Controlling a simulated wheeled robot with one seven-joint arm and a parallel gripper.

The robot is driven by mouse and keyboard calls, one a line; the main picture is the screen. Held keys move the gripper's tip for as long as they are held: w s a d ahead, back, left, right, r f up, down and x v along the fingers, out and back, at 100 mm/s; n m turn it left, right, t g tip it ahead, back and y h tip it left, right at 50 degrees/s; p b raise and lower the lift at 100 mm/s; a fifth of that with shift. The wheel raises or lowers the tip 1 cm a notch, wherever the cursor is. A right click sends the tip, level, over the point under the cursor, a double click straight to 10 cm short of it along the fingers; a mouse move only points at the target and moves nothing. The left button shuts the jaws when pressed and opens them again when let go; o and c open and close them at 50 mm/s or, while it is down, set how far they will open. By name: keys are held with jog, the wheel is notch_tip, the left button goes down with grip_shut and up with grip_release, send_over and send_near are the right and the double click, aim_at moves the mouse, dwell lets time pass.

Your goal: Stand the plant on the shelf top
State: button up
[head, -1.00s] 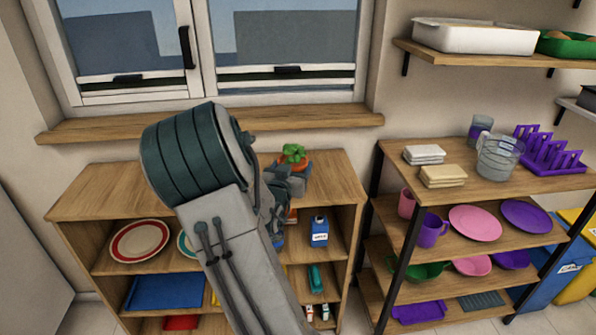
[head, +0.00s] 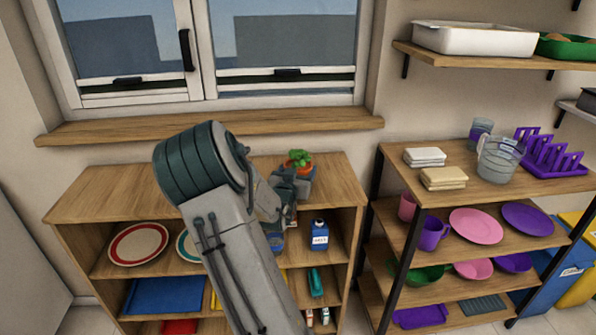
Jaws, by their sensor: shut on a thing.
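The plant (head: 299,156) is a small green leafy plant in an orange-red pot, seen at the right part of the wooden shelf top (head: 120,193). My gripper (head: 299,172) is at the pot and shut on the plant. The gripper and arm hide most of the pot and its base. I cannot tell whether the pot touches the shelf top.
The left of the shelf top is clear. The window sill (head: 215,126) runs behind it. Below are plates (head: 138,243), a blue tray (head: 165,295) and a blue bottle (head: 319,234). At right stands a rack (head: 385,160) with cloths, a jug (head: 499,158) and dishes.

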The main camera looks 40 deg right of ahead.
jog(key=o, duration=1.2)
jog(key=shift+r+p, duration=0.2)
jog(key=shift+p, duration=0.15)
jog(key=v, duration=1.2)
jog(key=shift+f, duration=0.1)
